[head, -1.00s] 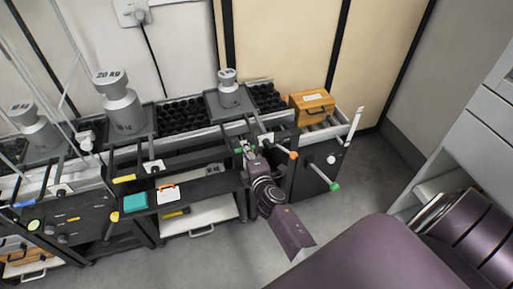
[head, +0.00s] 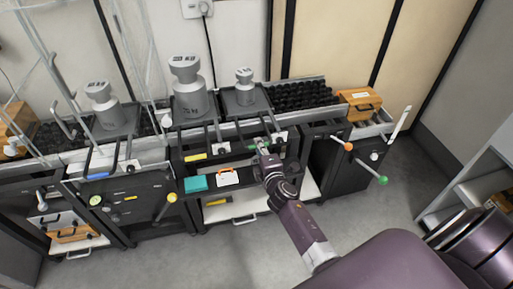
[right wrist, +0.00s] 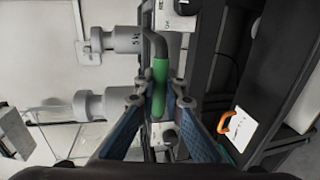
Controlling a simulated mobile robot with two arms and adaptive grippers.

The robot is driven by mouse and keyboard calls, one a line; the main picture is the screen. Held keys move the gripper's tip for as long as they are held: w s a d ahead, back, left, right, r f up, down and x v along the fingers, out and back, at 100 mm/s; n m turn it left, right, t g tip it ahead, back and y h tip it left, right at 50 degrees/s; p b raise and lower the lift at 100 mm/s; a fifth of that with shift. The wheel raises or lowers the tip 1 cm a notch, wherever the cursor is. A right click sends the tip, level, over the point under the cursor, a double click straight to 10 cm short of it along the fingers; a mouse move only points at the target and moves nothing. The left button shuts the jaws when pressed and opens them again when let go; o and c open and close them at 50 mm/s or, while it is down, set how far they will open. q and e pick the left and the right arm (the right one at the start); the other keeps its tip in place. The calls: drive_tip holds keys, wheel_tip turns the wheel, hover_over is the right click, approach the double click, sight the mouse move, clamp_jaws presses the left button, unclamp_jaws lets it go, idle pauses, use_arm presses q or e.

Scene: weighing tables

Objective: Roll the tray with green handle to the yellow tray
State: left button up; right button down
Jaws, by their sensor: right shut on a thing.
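The tray with the green handle (head: 261,104) is dark, carries a small grey weight (head: 244,87), and sits on the roller track. My right gripper (head: 260,149) is at its handle in front of the track. In the right wrist view my fingers are shut on the green handle (right wrist: 160,84). The yellow tray (head: 214,107), with a yellow handle (head: 195,157), bears a larger grey weight (head: 187,92) just left of the green-handled tray. The two trays look side by side; I cannot tell whether they touch. My left gripper is not in view.
Bare black rollers (head: 297,93) lie right of the green-handled tray, then a wooden box (head: 359,102). A blue-handled tray with another weight (head: 102,106) stands further left. Levers with orange (head: 348,146) and green (head: 383,180) knobs stick out at right.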

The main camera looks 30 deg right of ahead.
drive_tip(key=c, duration=2.1)
unclamp_jaws()
drive_tip(key=shift+d, duration=0.1)
drive_tip(key=shift+o, duration=0.4)
drive_tip(key=shift+s, duration=0.1)
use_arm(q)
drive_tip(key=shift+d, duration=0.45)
use_arm(e)
drive_tip(key=v, duration=1.2)
